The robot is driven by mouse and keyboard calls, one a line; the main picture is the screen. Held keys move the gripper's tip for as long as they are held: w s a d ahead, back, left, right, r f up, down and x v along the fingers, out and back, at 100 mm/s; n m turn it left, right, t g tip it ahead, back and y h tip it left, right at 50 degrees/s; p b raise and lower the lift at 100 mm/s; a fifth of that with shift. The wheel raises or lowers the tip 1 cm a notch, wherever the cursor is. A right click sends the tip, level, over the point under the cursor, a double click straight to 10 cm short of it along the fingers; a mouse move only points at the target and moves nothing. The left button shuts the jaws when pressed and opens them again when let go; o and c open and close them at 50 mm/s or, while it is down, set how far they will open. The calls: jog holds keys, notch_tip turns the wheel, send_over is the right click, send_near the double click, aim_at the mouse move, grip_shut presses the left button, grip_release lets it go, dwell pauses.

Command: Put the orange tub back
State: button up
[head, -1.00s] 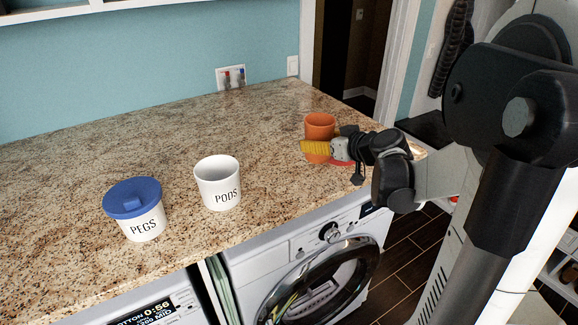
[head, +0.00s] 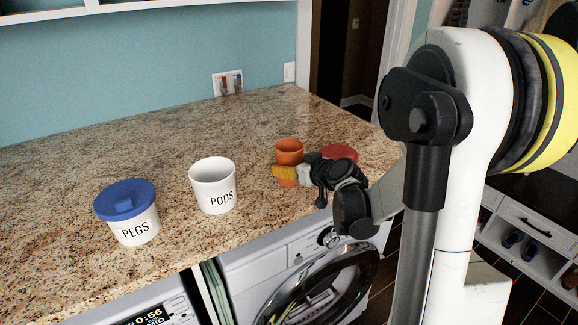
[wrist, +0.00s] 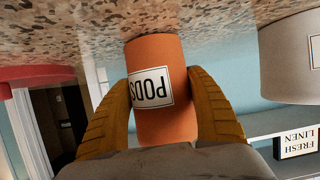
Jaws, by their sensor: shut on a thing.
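The orange tub (head: 289,147) is at the right part of the granite counter, upright, with its open rim up. My gripper (head: 285,172) is shut on it from the front right, its yellow fingers around its sides. In the wrist view, which is upside down, the orange tub (wrist: 160,60) with a PODS label sits between both fingers of my gripper (wrist: 162,100). I cannot tell whether its base touches the counter. A white PODS tub (head: 213,187) stands open to its left. A red round thing (head: 340,153) lies to its right, partly hidden by my gripper.
The granite counter (head: 120,150) is clear behind the tubs. Its front edge runs above the washing machines (head: 310,290). A wall outlet plate (head: 228,83) is at the back.

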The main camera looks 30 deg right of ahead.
jog(key=shift+f, duration=0.2)
jog(key=o, duration=1.2)
jog(key=shift+r, duration=0.25)
jog(key=a+p+v, duration=0.1)
jog(key=p+v, duration=0.1)
jog(key=v, duration=0.9)
jog(key=s+a+g+y, duration=0.1)
jog(key=s+a+g, duration=0.35)
jog(key=a, duration=0.75)
jog(key=s+a, duration=0.2)
jog(key=s, duration=0.2)
jog(key=s+a+g+h, duration=0.1)
jog(key=s+a, duration=0.1)
jog(key=s, duration=0.2)
jog(key=s+a+g, duration=0.1)
jog(key=s, duration=0.3)
jog(key=shift+s+a+f+m+h, duration=0.2)
jog(key=shift+s+a+m+h, duration=0.1)
jog(key=shift+a+h, duration=0.1)
